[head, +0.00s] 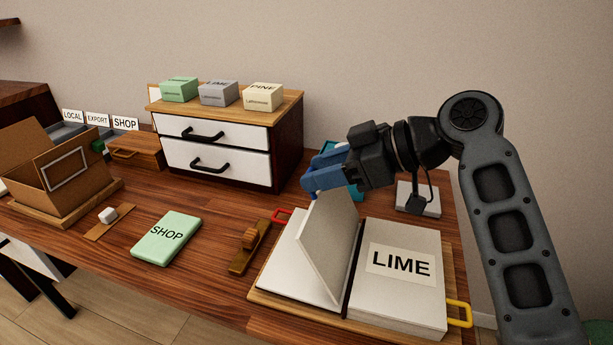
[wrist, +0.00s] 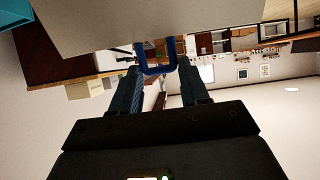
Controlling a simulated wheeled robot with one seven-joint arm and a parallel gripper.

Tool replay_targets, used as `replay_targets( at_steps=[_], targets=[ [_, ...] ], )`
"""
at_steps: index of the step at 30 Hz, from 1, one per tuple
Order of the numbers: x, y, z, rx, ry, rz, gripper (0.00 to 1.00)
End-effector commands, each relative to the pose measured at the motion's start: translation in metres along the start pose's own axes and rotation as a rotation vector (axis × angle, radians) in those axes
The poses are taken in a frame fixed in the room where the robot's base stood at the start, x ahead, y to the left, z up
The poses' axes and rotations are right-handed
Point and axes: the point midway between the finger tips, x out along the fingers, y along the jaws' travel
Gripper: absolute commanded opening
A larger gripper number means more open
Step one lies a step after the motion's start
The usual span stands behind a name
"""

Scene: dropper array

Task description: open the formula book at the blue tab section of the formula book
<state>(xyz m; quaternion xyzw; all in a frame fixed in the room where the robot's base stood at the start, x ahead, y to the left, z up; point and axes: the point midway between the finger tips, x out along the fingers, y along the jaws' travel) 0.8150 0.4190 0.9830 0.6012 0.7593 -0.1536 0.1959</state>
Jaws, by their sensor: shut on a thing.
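The formula book lies open on a wooden board (head: 262,298) at the front right of the desk. Its right block (head: 385,310) carries a LIME label (head: 401,264) and a yellow tab (head: 460,313). A red tab (head: 283,215) shows at its left side. A thick page section (head: 328,245) stands raised and tilted between the flat left page (head: 290,265) and the right block. My gripper (head: 318,182) is at the top of this section, shut on the blue tab. The wrist view shows the blue tab (wrist: 156,70) as a loop between my fingertips (wrist: 160,68).
A wooden stand (head: 250,245) and a green SHOP box (head: 166,238) lie left of the book. A drawer unit (head: 217,150) with several small boxes on top stands behind. A cardboard box (head: 70,170) is at the far left. A grey-white block (head: 418,199) sits behind the book.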

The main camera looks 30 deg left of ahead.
Motion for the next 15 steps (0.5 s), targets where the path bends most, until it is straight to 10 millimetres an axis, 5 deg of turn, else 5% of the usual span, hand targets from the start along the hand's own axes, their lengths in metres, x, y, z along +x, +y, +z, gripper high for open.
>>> replay_targets(
  at_steps=[15],
  targets=[
    [-0.0073, -0.0056, 0.0032, 0.001, 0.065, -0.02, 0.0]
  ],
)
